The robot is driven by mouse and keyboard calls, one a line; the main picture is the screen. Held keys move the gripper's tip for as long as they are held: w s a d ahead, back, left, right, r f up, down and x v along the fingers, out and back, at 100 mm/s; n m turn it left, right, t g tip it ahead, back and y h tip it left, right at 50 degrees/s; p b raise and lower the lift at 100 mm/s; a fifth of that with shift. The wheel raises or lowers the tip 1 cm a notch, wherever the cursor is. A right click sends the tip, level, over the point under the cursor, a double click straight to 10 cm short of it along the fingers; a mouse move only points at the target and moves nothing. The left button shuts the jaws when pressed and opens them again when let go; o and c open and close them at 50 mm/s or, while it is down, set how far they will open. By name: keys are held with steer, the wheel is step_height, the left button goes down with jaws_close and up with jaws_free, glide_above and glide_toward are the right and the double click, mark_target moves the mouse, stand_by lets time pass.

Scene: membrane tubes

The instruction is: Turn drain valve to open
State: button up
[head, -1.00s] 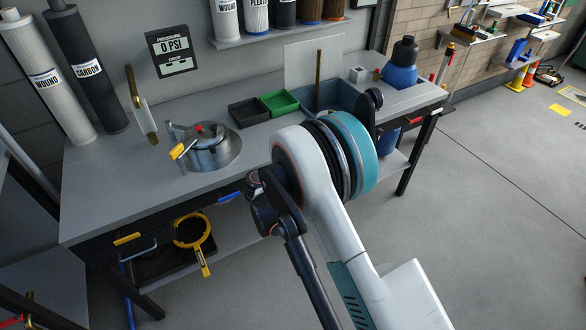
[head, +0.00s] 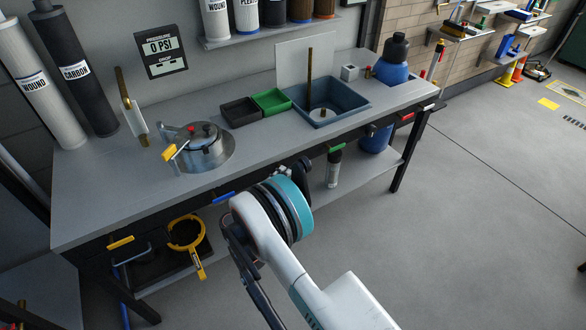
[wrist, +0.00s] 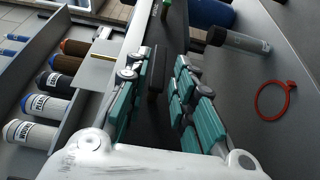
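A round steel vessel (head: 205,150) with a red knob on its lid stands on the left half of the bench. A lever with a yellow grip (head: 169,153) sticks out at its left; I cannot tell if it is the drain valve. My gripper (wrist: 156,80) shows in the wrist view with its teal finger pads spread apart. A dark bar (wrist: 157,70) appears between the fingers, with no visible contact. In the head view my arm hides most of the gripper, in front of the bench's front edge.
Yellow (head: 120,242), blue (head: 223,198) and red (head: 406,117) handles line the bench front. A blue basin (head: 340,95) holds an upright rod. A yellow ring wrench (head: 190,235) hangs below. A red ring (wrist: 275,100) shows in the wrist view.

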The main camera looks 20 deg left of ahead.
mark_target(293, 167)
steer(key=b+x, duration=0.1)
steer(key=x, duration=0.5)
steer(key=shift+w, duration=0.15)
jaws_close()
